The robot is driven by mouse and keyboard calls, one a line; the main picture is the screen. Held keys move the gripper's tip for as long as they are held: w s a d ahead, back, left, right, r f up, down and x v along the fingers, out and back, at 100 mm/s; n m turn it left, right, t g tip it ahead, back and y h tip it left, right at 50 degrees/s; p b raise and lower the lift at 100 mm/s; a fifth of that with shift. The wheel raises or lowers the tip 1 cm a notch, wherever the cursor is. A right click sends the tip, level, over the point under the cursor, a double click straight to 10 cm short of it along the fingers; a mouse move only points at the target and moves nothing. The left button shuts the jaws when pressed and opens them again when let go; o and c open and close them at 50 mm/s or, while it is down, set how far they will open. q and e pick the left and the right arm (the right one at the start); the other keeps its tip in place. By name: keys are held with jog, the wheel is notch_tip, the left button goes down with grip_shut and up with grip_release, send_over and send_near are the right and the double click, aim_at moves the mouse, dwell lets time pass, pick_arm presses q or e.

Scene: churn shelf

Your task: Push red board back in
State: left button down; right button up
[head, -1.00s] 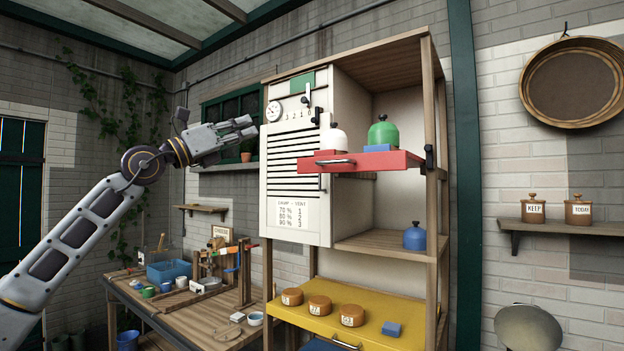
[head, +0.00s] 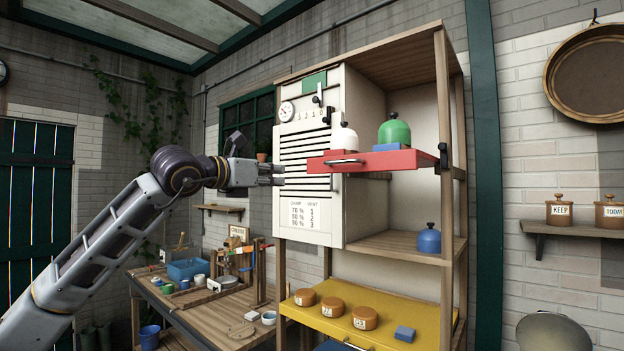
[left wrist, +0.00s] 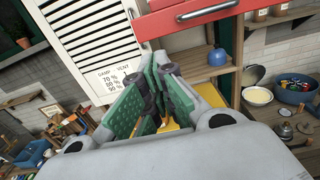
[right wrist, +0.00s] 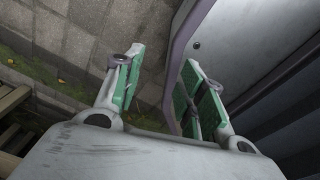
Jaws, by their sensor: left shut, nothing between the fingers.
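The red board (head: 405,160) juts forward out of the wooden shelf, with a metal handle on its front edge. The board's front also shows in the left wrist view (left wrist: 190,24), above the fingers (left wrist: 162,68). My right gripper (right wrist: 162,62) is open and empty, low over the floor; the head view does not show it.
Below the red board, a blue jar (head: 429,239) stands on a wooden shelf. A yellow board (head: 390,338) lower down carries several brown round pots and a blue block. A cluttered workbench (head: 215,313) stands at the left. The space in front of the red board looks clear.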

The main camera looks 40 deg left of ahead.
pick_arm(q)
jog(key=w+d+p, duration=0.1)
jog(key=w+p, duration=0.7)
jog(key=w, duration=0.6)
pick_arm(e)
jog(key=a+r, duration=0.3)
jog(key=r, duration=0.5)
jog(key=shift+s+r, duration=0.25)
jog(key=shift+s, duration=0.15)
